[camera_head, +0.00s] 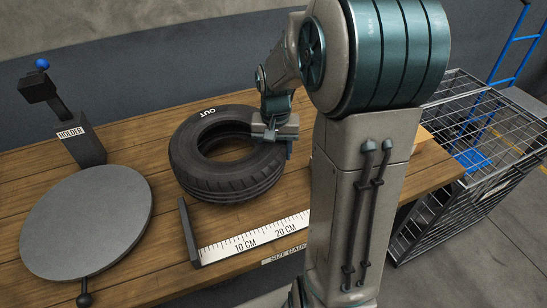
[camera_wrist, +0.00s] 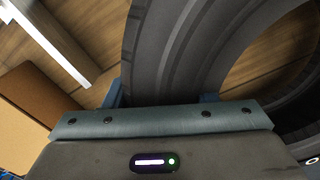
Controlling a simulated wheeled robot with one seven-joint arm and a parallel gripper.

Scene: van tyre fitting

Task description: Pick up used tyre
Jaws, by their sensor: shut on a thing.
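The used tyre (camera_head: 226,186) is black, marked "OUT" on its upper sidewall, and lies flat on the wooden bench in the head view. My gripper (camera_head: 272,132) is at the tyre's right side and is shut on its wall. In the wrist view the tyre (camera_wrist: 190,45) runs between the two blue fingers (camera_wrist: 160,95). The fingertips are mostly hidden by the tyre and the gripper body. I cannot tell whether the tyre is touching the bench or slightly above it.
A size gauge (camera_head: 250,238) with a centimetre scale lies in front of the tyre. A round grey plate (camera_head: 86,222) and a holder post (camera_head: 78,138) stand at the left. A wire cage (camera_head: 465,165) stands right of the wooden bench (camera_head: 130,135). A blue frame (camera_head: 510,60) is behind it.

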